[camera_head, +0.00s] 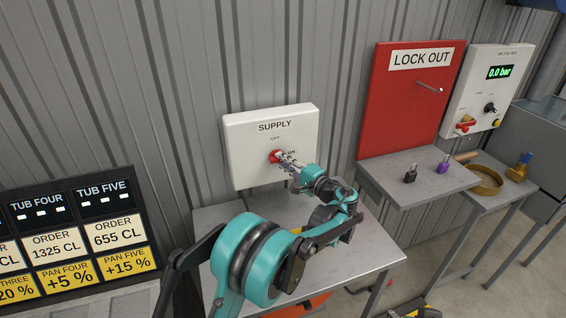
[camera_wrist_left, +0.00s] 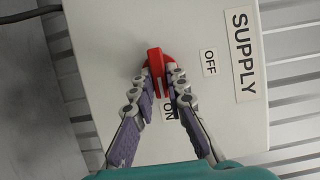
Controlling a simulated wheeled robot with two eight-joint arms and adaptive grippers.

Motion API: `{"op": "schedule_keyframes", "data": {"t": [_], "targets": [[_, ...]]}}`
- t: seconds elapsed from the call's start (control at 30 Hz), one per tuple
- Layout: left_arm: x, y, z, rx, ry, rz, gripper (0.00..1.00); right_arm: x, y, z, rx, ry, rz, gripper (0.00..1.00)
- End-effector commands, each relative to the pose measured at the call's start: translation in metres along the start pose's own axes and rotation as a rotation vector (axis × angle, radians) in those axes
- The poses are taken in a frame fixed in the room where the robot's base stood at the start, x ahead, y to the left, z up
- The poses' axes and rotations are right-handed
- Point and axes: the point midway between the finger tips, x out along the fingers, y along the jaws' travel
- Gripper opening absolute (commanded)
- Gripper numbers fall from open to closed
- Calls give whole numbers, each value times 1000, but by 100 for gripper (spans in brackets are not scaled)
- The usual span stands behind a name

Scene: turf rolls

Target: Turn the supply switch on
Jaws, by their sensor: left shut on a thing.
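The supply switch is a red knob (camera_head: 275,156) on a white box (camera_head: 240,172) labelled SUPPLY, mounted at the corrugated wall. OFF is printed above the knob and ON to its right. My left gripper (camera_head: 284,160) is at the knob, reaching from the right and front. In the left wrist view, the left gripper (camera_wrist_left: 160,76) has a finger on each side of the red knob (camera_wrist_left: 155,60) and is shut on it. The knob's bar lies roughly level, in line with the ON label (camera_wrist_left: 168,110), which the fingers partly cover. My right gripper is out of view.
A grey table (camera_head: 215,215) stands below the box. An order board (camera_head: 70,235) is at left.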

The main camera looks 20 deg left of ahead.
Motion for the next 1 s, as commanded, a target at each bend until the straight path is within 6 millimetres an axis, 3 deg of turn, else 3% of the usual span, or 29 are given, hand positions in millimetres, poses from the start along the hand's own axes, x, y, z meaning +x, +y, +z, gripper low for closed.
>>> {"op": "schedule_keyframes", "data": {"t": [0.43, 0.47, 0.53, 0.87, 1.0], "targets": [[0, 1, 0, 9, 1, -1, 0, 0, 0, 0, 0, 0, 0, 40], [0, 1, 0, 9, 1, -1, 19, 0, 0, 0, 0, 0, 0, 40], [0, 1, 0, 8, 1, -2, 34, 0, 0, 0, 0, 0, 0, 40], [-2, 0, 0, 8, 1, -2, 34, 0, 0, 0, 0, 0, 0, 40], [-18, 1, -1, 8, 3, -3, 34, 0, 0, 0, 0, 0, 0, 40]]}}
